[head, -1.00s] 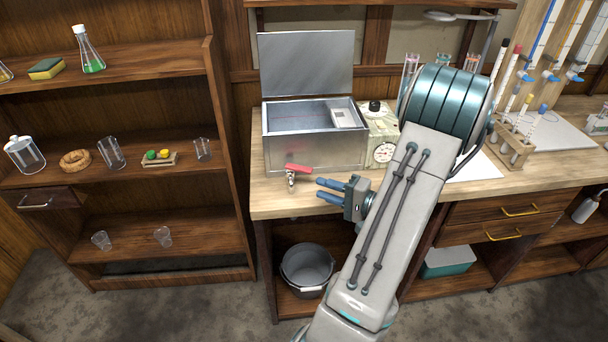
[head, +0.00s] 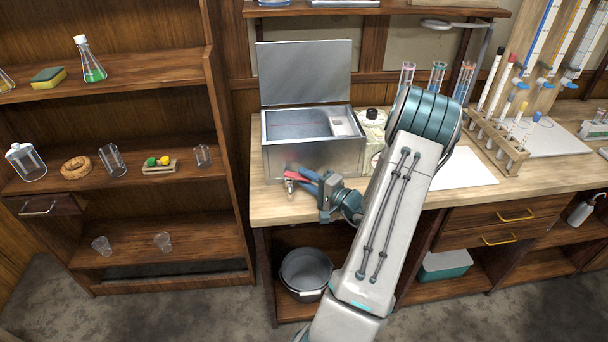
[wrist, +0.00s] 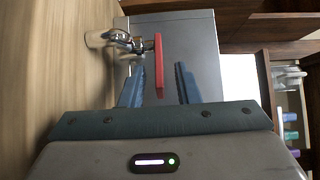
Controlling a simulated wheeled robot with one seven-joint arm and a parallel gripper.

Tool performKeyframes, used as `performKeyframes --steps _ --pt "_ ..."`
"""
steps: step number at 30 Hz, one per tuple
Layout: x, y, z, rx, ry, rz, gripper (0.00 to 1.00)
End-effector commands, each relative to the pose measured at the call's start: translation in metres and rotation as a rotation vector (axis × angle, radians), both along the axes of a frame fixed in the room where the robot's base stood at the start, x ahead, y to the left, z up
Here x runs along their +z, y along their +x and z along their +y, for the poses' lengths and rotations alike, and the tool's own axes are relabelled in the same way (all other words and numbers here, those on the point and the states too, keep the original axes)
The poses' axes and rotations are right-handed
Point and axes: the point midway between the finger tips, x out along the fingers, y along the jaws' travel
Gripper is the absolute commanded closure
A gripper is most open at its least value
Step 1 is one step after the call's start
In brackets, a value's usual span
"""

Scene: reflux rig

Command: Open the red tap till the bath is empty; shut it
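The red tap handle (head: 297,176) sits on a metal spout (head: 290,186) at the front of the metal bath (head: 313,158). The bath's lid (head: 304,73) stands raised, and its inside shows from above; I cannot tell the water level. My gripper (head: 305,180) is at the tap from the right. In the wrist view my gripper (wrist: 162,88) is open, with the red handle (wrist: 159,65) between its two blue fingers and a gap visible on both sides. The metal spout (wrist: 122,38) shows beside the handle. I see no stream from it.
A dark bucket (head: 306,272) stands on the low shelf below the tap. A control box with a dial and black knob (head: 372,118) adjoins the bath on the right. A rack of tubes (head: 497,145) stands farther right on the bench.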

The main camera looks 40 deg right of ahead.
Motion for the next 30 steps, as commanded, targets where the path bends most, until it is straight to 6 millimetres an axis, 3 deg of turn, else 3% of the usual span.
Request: performKeyframes --steps 4,13,16,17,30 --pt "0.000 0.010 0.002 0.000 0.002 0.000 0.71" --pt "0.000 0.012 0.002 0.000 0.001 0.001 0.71" --pt "0.000 0.011 0.002 0.000 0.001 0.000 0.99" --pt "0.000 0.011 0.002 0.000 0.001 0.000 1.00" --pt "-0.006 0.016 -0.003 0.121 -0.005 -0.006 1.00"
